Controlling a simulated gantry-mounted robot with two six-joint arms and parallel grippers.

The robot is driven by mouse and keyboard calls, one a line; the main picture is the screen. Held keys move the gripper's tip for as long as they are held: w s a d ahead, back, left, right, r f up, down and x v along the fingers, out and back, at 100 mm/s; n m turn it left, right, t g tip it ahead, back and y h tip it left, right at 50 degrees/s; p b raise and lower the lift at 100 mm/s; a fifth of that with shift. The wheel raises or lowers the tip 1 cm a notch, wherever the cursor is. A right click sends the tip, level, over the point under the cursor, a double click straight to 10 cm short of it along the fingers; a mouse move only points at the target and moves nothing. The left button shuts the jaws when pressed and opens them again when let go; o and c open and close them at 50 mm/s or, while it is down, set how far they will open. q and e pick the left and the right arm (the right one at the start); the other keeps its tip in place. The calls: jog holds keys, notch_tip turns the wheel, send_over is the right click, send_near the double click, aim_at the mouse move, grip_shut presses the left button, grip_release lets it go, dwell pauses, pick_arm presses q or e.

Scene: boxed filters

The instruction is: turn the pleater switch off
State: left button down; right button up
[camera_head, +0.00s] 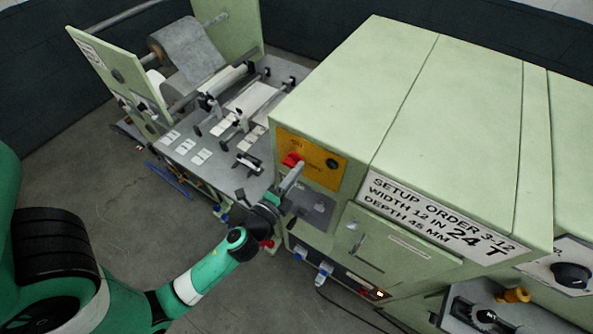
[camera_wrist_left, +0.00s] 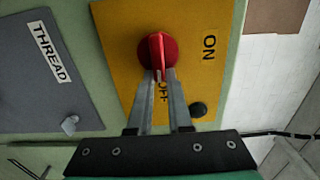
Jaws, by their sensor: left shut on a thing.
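The pleater switch is a red rotary knob with a raised handle (camera_wrist_left: 157,48) on a yellow plate (camera_wrist_left: 118,60). In the wrist view, ON is printed to its right and OFF below it, partly covered by my fingers. The handle stands upright in that view, its lower end towards OFF. My left gripper (camera_wrist_left: 159,78) is shut on the handle's lower end, one finger on each side. In the head view the red switch (camera_head: 292,159) shows at the plate's left, with my left gripper (camera_head: 291,172) reaching it from below. My right gripper is not in view.
A black button (camera_wrist_left: 198,110) sits on the same plate near my right finger. A grey THREAD panel (camera_wrist_left: 45,75) with a small lever adjoins it. The green machine cabinet (camera_head: 400,110) fills the right; the roll stand (camera_head: 188,50) is at back left. Floor is open at lower left.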

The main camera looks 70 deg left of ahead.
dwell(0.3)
pick_arm(q)
jog(key=c, duration=0.8)
grip_release()
jog(key=shift+c, duration=0.2)
jog(key=b+v, duration=0.4)
jog(key=v, duration=0.7)
jog(key=shift+s+d+b, duration=0.2)
jog(key=shift+s+b, duration=0.05)
jog(key=shift+b, duration=0.15)
